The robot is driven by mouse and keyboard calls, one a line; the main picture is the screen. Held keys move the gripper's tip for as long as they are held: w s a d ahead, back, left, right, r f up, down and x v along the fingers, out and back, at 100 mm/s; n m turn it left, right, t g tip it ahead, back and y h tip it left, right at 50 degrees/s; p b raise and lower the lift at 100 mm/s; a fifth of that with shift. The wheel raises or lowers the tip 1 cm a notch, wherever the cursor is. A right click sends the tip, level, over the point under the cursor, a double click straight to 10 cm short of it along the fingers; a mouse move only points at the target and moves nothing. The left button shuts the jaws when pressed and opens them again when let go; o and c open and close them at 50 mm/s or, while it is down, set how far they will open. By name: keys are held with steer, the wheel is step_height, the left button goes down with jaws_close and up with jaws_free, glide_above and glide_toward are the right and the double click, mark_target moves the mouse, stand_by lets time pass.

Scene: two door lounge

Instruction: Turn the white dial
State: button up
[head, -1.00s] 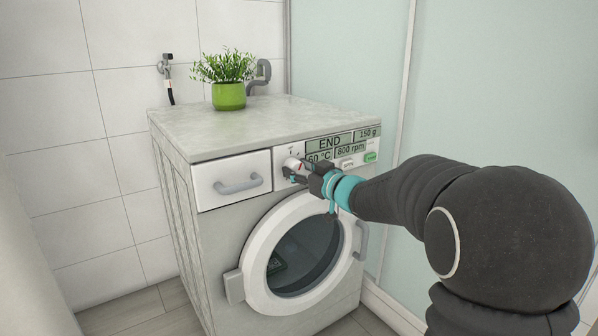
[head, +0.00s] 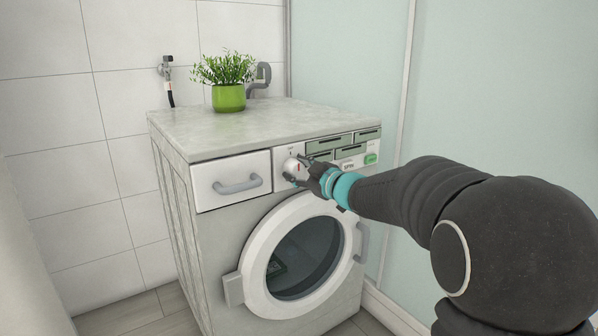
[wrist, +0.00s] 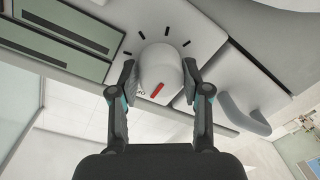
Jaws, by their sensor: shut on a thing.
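The white dial (head: 291,166) is on the front panel of the washing machine (head: 262,127), between the drawer and the displays. In the wrist view the dial (wrist: 160,68) is round with a red mark, and dark tick marks surround it on the panel. My gripper (wrist: 160,82) has one finger on each side of the dial and is shut on it. In the head view my gripper (head: 298,172) reaches the dial from the right and covers part of it. The display windows (head: 338,147) show no readable text.
A drawer with a grey handle (head: 238,185) is left of the dial. The round door (head: 300,258) is below and closed. A green potted plant (head: 228,96) stands on top. A green button (head: 371,158) is at the panel's right. A pale glass wall (head: 480,90) is at right.

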steer(key=o, duration=1.2)
steer(key=shift+c, duration=0.2)
steer(key=v, duration=1.2)
